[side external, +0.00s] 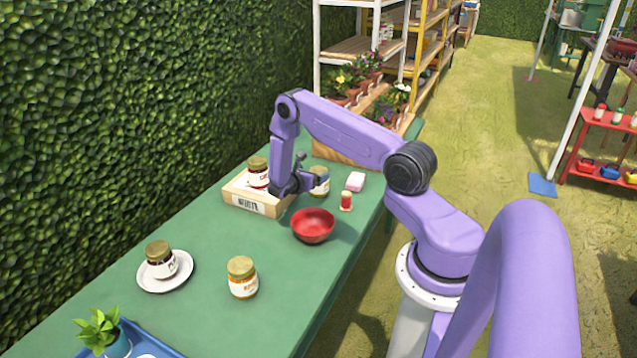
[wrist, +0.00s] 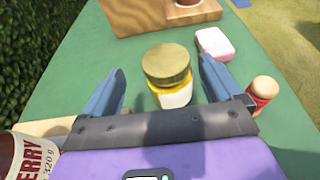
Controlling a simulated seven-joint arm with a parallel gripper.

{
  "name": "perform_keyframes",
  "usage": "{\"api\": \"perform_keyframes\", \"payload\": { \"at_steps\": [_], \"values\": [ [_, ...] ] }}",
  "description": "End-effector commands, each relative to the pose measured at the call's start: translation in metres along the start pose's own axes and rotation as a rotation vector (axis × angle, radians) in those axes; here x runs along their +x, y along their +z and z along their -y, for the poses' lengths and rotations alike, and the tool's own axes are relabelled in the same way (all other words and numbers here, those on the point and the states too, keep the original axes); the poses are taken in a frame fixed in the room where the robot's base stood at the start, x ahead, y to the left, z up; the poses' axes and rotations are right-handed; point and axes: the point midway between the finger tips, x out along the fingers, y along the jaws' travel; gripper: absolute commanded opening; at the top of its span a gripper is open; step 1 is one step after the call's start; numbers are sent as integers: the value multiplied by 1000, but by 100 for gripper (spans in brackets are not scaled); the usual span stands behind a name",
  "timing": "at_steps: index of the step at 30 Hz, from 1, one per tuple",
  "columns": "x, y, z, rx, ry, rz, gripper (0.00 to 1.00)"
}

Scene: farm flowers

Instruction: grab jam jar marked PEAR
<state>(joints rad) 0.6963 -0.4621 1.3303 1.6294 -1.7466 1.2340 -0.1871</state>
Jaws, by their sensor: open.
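A jar with a gold lid, yellow contents and a white label (wrist: 173,88) stands upright on the green table, between the spread fingers of my gripper (wrist: 162,70) in the wrist view. Its label text cannot be read there. In the side view this jar (side external: 320,184) is partly hidden by my gripper (side external: 309,181). The gripper is open, with a gap on each side of the jar.
The crate (side external: 245,206) is beside my gripper. A red bowl (side external: 313,229), a small red-and-cream container (side external: 346,202) and a pink block (side external: 355,182) are close. Nearer are a jar on a plate (side external: 178,280), an orange jar (side external: 242,280) and a blue tray (side external: 138,337).

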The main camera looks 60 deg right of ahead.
Motion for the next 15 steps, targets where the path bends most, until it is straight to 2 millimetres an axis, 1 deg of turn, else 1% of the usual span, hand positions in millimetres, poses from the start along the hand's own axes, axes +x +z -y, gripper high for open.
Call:
{"api": "perform_keyframes", "payload": {
  "at_steps": [6, 9, 12, 15],
  "values": [
    [27, -1, 8, 0, -3, -1, 93],
    [40, -1, 8, 1, -2, -1, 93],
    [47, 0, 7, 0, 0, 0, 93],
    [48, 0, 7, -1, 0, 0, 93]
  ]
}}
